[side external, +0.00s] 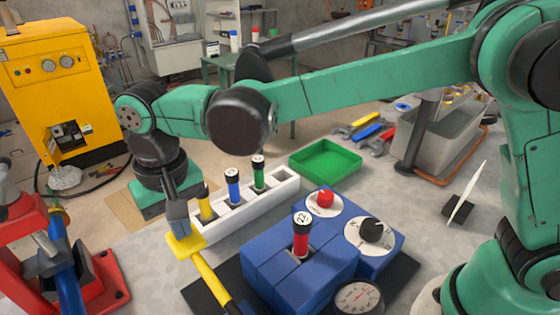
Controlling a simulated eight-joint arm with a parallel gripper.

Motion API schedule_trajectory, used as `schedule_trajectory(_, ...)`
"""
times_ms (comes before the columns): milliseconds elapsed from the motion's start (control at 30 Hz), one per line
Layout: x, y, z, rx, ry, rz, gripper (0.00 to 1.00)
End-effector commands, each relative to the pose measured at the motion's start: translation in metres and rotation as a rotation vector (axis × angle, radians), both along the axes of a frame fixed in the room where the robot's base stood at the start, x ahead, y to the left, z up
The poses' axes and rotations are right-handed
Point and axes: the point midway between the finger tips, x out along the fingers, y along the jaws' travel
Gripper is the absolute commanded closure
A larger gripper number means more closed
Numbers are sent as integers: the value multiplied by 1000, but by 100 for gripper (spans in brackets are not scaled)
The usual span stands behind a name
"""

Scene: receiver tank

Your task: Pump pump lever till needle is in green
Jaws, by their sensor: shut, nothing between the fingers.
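The pump lever (209,276) is a yellow bar with a flat yellow end pad, running from the left of the blue unit toward the front edge of the picture. Its lower end is dark and cut off by the frame. My gripper (180,228) is shut and empty, pointing down at the lever's end pad. Its tips seem to meet the pad's top, but I cannot tell whether they press on it. The round gauge (358,298) sits at the front of the blue unit, partly cut off. Its needle and any green zone are too small to read.
The blue unit (300,265) carries a red knob, a black knob and a red cylinder marked 22. A white rack (285,187) with yellow, blue and green cylinders stands behind my gripper. A green tray (325,160) lies behind. A red device (70,270) stands at left.

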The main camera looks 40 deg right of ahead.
Motion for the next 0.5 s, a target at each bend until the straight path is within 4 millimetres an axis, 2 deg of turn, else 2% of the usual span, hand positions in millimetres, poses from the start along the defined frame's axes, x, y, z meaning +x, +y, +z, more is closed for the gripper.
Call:
schedule_trajectory(300,-5,0,67,-1,2,-1,100)
schedule_trajectory(500,-8,0,105,-1,3,-1,100)
